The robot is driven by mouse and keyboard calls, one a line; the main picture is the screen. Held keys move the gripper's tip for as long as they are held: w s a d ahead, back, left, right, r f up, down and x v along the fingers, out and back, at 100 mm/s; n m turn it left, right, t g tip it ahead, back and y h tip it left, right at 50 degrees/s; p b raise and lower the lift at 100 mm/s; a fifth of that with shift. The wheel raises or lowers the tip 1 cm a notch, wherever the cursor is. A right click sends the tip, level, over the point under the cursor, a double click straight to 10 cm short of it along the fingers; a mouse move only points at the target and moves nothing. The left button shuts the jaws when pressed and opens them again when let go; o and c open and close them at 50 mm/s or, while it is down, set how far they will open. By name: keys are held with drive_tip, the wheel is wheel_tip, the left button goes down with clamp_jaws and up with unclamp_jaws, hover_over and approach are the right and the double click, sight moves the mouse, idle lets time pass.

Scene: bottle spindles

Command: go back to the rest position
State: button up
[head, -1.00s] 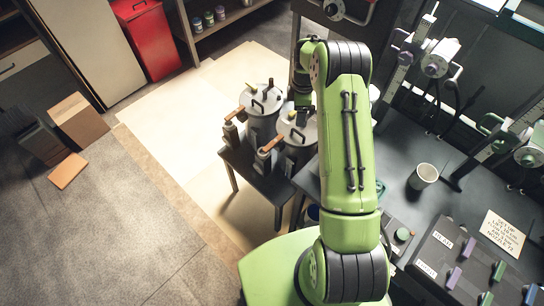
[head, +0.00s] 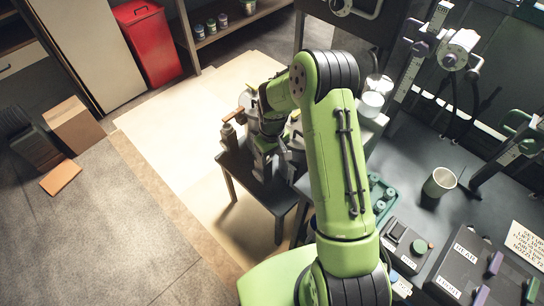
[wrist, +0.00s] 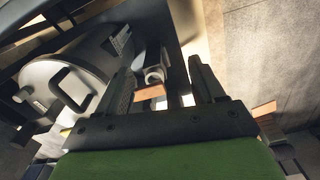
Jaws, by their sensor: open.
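My gripper (head: 264,165) hangs at the end of my green arm, over the dark low stand in the head view. The arm and wrist cover much of the metal pots there. In the wrist view my gripper (wrist: 162,88) has its two dark fingers spread apart. No held object shows between them. A grey metal pot (wrist: 70,80) with a black lid handle is close on the left of the fingers. A small round pale end and an orange-brown piece show beyond the gap between the fingers.
The dark low stand (head: 238,180) holds the pots, with an orange-brown handle at its left. A dark workbench (head: 410,215) with a white cup (head: 440,181) and labelled boxes is on the right. A red bin (head: 148,40) stands at the back.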

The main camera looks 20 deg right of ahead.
idle(0.4)
drive_tip(key=s+r+m+t+h, duration=0.1)
drive_tip(key=s+r, duration=0.3)
drive_tip(key=r, duration=0.7)
drive_tip(key=s+r+m+t, duration=0.15)
drive_tip(key=s+r, duration=0.25)
drive_tip(key=r, duration=0.7)
drive_tip(key=s+r+m+t+y, duration=0.1)
drive_tip(key=s+r+t, duration=0.2)
drive_tip(key=s, duration=1.4)
wheel_tip(320, 180, up, 4)
drive_tip(key=shift+s+a+r, duration=0.1)
drive_tip(key=shift+s+a, duration=0.25)
drive_tip(key=shift+s, duration=0.05)
